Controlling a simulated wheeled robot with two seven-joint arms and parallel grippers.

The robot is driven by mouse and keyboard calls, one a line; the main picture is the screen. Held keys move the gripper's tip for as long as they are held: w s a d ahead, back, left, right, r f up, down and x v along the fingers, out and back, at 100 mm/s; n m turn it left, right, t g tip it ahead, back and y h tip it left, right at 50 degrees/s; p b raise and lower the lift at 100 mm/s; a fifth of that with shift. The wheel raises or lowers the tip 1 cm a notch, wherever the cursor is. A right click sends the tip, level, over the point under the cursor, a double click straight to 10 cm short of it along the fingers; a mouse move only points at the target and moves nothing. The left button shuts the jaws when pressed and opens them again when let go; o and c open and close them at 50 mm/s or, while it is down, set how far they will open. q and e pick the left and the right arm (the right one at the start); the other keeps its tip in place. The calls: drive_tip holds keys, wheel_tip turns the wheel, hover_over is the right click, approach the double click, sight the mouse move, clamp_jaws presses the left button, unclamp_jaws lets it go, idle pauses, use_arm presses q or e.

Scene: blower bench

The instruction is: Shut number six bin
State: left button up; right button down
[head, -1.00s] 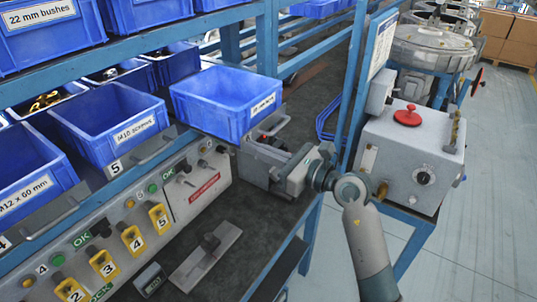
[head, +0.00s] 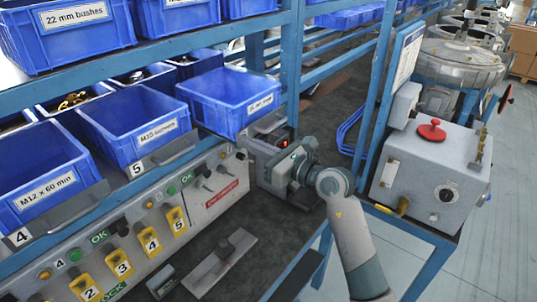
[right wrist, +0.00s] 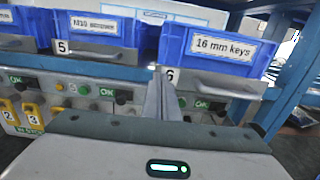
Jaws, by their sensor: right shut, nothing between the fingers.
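The number six bin (head: 225,98) is a blue open-top bin at the right end of the lower row in the head view. In the right wrist view its front (right wrist: 210,55) reads "16 mm keys". Below that is a grey tray front with a bar handle (right wrist: 215,90) and a "6" tag. It stands out a little past bin five (head: 145,125). My right gripper (head: 262,148) is shut and empty at the tray front, its fingertips by the "6" tag in the wrist view (right wrist: 161,82). I cannot tell whether they touch. My left gripper is out of view.
A control panel (head: 215,185) with yellow numbered switches runs under the bins. A grey plate with a dark knob (head: 222,262) lies on the dark bench top. A blue post stands right of bin six, and a grey box with a red button (head: 425,165) lies beyond.

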sight(223, 133)
drive_tip(key=b+x, duration=0.1)
drive_tip(key=x, duration=0.9)
drive_tip(key=shift+r+b, duration=0.2)
drive_tip(key=shift+b, duration=0.2)
drive_tip(key=shift+r, duration=0.1)
drive_tip(key=shift+w, duration=0.1)
